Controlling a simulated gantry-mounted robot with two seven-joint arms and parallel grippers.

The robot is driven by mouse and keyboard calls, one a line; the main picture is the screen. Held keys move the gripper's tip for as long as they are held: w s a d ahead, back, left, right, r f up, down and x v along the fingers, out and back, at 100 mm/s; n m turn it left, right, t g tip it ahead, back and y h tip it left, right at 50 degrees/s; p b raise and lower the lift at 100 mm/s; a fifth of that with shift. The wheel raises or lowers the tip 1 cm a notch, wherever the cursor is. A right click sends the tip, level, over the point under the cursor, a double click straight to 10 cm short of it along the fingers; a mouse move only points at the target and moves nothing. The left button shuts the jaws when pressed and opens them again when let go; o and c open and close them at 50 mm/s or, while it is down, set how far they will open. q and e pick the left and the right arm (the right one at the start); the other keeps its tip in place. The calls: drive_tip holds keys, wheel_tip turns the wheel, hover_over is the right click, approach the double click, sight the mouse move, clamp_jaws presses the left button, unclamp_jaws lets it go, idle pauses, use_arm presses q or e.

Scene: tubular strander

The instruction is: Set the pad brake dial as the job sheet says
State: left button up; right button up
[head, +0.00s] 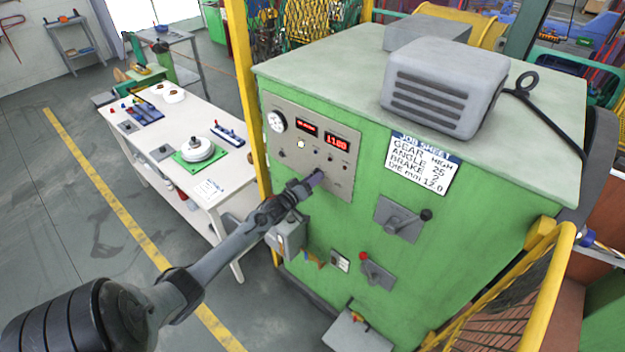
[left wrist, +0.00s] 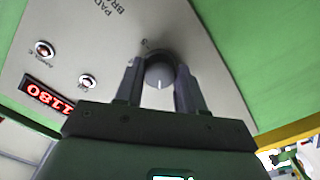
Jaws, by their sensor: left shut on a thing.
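The pad brake dial (left wrist: 160,72) is a small grey round knob with a white pointer line, on the grey control panel (head: 284,148). My left gripper (head: 314,183) reaches the lower right of this panel. In the left wrist view its two fingers (left wrist: 158,80) are shut on the dial, one on each side. The pointer line points down in that picture, toward my gripper. The upside-down "PAD BRAKE" label is partly cut off; most scale marks are hidden. My right gripper is not in view.
The panel also carries a gauge (head: 277,121), two red displays and small knobs. A red-knobbed lever (head: 376,271) and a black-knobbed lever (head: 402,220) sit lower on the green cabinet. A white table (head: 150,133) stands left, a yellow guard (head: 535,290) right.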

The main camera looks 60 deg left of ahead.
use_arm(q)
drive_tip(key=o, duration=1)
drive_tip(key=shift+o, duration=0.2)
drive_tip(key=shift+s, duration=0.1)
drive_tip(key=b+v, duration=0.1)
drive_tip(key=v, duration=0.9)
drive_tip(key=shift+s, duration=0.35)
drive_tip(key=shift+d, duration=0.1)
